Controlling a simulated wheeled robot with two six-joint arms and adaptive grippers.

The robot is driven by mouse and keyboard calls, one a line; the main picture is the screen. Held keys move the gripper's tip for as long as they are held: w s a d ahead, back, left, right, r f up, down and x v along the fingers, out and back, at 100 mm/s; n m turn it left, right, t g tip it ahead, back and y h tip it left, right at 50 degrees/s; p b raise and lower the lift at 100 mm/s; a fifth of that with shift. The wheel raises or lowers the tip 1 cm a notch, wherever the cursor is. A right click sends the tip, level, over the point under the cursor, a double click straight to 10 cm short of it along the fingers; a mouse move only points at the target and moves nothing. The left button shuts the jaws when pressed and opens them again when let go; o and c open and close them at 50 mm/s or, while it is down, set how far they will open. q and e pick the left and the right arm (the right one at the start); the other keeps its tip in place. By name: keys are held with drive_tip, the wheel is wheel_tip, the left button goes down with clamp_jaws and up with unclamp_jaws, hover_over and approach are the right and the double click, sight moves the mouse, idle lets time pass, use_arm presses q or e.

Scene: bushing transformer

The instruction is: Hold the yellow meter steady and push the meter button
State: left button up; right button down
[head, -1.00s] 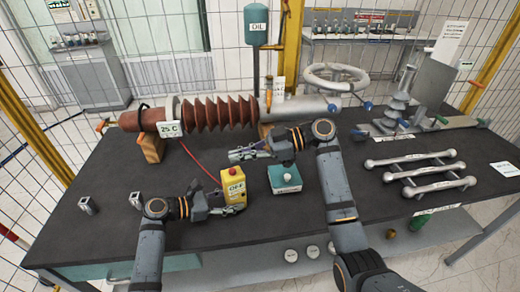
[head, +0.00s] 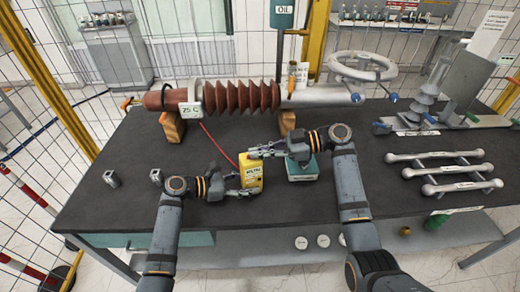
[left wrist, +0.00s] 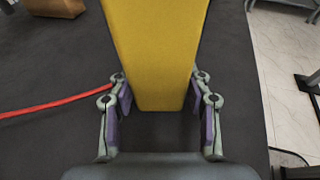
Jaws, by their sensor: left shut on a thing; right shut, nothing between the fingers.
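The yellow meter (head: 251,176) stands upright on the dark table, with a small label on its front. My left gripper (head: 250,191) is shut on the meter's lower part. In the left wrist view the meter (left wrist: 155,50) sits between the two finger pads of my left gripper (left wrist: 159,98). My right gripper (head: 253,153) is shut and empty, with its fingertips at the top of the meter. The fingertips hide the meter's red button, so I cannot tell whether it is pressed down.
A teal-sided box (head: 302,171) stands just right of the meter, under my right gripper. A red cable (head: 217,143) runs behind the meter to the ribbed brown bushing (head: 235,97). Metal bars (head: 450,172) lie at right. Two small metal blocks (head: 112,180) stand at left.

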sight(261, 159)
drive_tip(key=shift+f, duration=0.55)
use_arm(q)
drive_tip(key=shift+w, duration=0.1)
use_arm(e)
drive_tip(key=r, duration=0.5)
drive_tip(key=shift+s+d, duration=0.2)
drive_tip(key=v, duration=0.9)
drive_tip(key=shift+d, duration=0.3)
use_arm(q)
drive_tip(key=shift+f, duration=0.1)
use_arm(e)
drive_tip(key=shift+r, duration=0.1)
use_arm(q)
drive_tip(key=o, duration=0.9)
drive_tip(key=shift+o, duration=0.2)
